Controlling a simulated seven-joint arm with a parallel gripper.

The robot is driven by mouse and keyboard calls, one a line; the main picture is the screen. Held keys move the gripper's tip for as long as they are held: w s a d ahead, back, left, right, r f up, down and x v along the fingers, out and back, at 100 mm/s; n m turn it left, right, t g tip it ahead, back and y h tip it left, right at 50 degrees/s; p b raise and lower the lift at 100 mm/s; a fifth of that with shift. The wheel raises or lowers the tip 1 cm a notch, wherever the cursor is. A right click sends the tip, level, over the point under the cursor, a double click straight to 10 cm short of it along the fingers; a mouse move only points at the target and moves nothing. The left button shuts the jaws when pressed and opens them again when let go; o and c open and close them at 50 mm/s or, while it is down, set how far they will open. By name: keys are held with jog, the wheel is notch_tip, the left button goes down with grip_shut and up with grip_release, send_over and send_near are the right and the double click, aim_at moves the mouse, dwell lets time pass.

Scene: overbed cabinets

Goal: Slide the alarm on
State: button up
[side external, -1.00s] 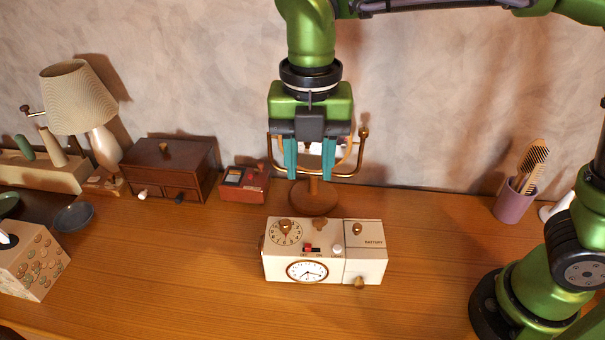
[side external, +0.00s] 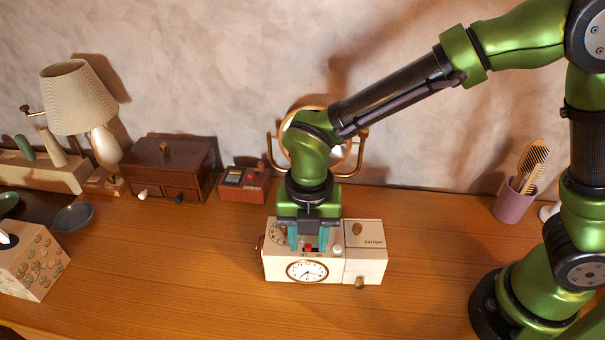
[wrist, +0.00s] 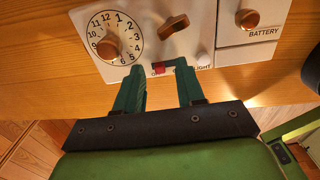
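The alarm clock (side external: 355,262) is a cream box on the wooden desk, with a round clock face on its front and controls on top. Its small red slide switch (side external: 310,249) sits on top, above the clock face; it also shows in the wrist view (wrist: 158,70), with its label partly covered. My gripper (side external: 309,245) is over the clock's top, its teal fingers pointing down. In the wrist view the fingers (wrist: 160,80) are apart, one on each side of the switch, with a gap between them. I cannot tell whether either finger touches the switch.
Beside the switch are a numbered dial (wrist: 109,44), a copper knob (wrist: 173,24) and a battery panel (wrist: 255,20). A round mirror (side external: 350,160) stands behind the clock. A small red box (side external: 245,187) stands behind to the left.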

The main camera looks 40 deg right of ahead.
jog(key=shift+f, duration=0.2)
jog(key=shift+c, duration=0.3)
grip_shut()
jog(key=shift+r, duration=0.1)
dwell(0.9)
